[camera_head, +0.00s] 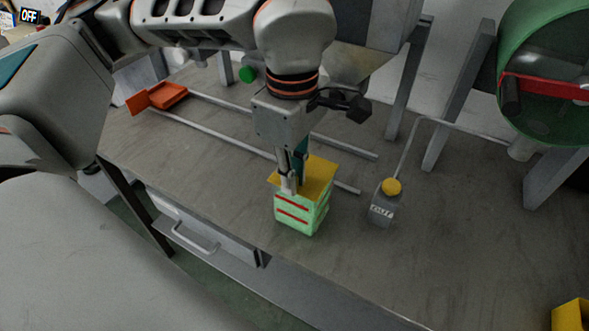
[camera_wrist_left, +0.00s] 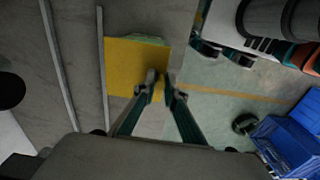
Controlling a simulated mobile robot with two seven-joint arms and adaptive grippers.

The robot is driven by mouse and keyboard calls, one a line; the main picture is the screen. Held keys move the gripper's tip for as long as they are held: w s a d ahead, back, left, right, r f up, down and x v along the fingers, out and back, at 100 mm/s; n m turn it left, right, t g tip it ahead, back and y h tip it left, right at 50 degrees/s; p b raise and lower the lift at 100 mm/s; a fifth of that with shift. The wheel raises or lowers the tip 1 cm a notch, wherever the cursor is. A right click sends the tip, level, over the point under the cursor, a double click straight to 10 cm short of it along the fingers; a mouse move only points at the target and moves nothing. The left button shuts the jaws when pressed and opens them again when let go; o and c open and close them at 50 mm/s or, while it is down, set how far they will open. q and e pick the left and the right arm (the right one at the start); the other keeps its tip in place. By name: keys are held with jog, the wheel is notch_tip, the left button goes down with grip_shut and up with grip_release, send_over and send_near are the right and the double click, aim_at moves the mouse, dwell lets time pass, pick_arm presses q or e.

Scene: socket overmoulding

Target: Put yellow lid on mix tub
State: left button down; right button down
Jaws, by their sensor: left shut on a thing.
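The mix tub (camera_head: 299,214) is a pale green box with red stripes, standing upright near the table's front edge. The yellow lid (camera_head: 318,180) is a flat square plate lying over the tub's top, looking slightly turned against it. My left gripper (camera_head: 294,183) points down at the lid and is shut on it at its near left part. In the left wrist view the yellow lid (camera_wrist_left: 128,65) covers most of the tub, and a green strip of the tub (camera_wrist_left: 145,40) shows past one edge. Whether the lid sits fully flat is unclear. My right gripper is not in view.
An orange tray (camera_head: 162,97) lies at the back left by two rails (camera_head: 220,134). A green drum (camera_head: 545,80) stands at right. The table's right front is mostly clear.

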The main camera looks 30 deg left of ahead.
pick_arm(q)
jog(key=c, duration=2)
grip_release()
notch_tip(320, 180, up, 12)
